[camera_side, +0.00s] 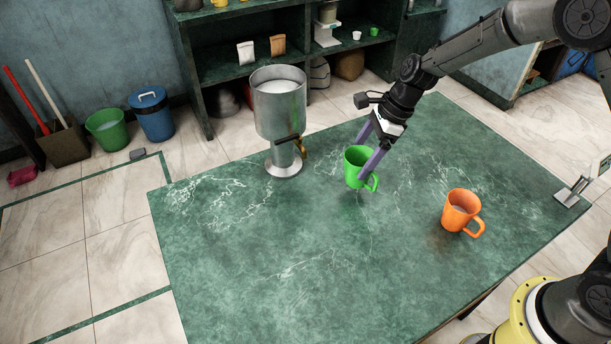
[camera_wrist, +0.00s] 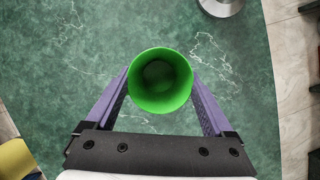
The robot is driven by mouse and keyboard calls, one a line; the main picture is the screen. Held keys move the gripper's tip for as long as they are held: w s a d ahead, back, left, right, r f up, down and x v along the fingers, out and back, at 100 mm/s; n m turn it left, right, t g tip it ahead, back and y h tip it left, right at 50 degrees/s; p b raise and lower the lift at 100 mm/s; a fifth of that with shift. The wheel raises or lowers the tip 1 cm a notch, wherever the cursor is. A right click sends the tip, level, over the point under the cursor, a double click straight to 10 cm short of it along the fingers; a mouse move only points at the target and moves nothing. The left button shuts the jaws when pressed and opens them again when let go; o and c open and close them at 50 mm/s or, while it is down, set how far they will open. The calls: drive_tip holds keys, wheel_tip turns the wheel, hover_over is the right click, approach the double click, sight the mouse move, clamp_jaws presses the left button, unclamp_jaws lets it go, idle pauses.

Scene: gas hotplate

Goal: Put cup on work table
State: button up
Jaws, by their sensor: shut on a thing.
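A green cup (camera_side: 356,166) is between the purple fingers of my gripper (camera_side: 370,160), near the middle of the green marble work table (camera_side: 270,260). In the wrist view the green cup (camera_wrist: 160,80) is seen from above, upright, and looks empty inside. The fingers of my gripper (camera_wrist: 160,88) press on its two sides, so the gripper is shut on it. The cup appears at or slightly above the table surface; I cannot tell whether its base touches. Its handle points right in the side view.
An orange cup (camera_side: 461,210) stands on the table to the right. A metal dispenser (camera_side: 280,110) with a tap stands at the table's back left; its base (camera_wrist: 222,4) shows at the wrist view's top. The front and left of the table are clear.

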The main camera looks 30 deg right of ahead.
drive_tip(key=w+a, duration=0.1)
drive_tip(key=a, duration=0.3)
drive_tip(key=w+a, duration=0.2)
drive_tip(key=a, duration=0.1)
drive_tip(key=w+a, duration=0.1)
drive_tip(key=a, duration=0.3)
drive_tip(key=shift+w+a, duration=0.3)
drive_tip(key=shift+w, duration=0.1)
drive_tip(key=shift+f, duration=1.7)
drive_tip(key=shift+f, duration=0.15)
drive_tip(key=o, duration=1.1)
drive_tip(key=shift+c, duration=0.2)
drive_tip(key=v, duration=1.2)
drive_tip(key=shift+d, duration=0.1)
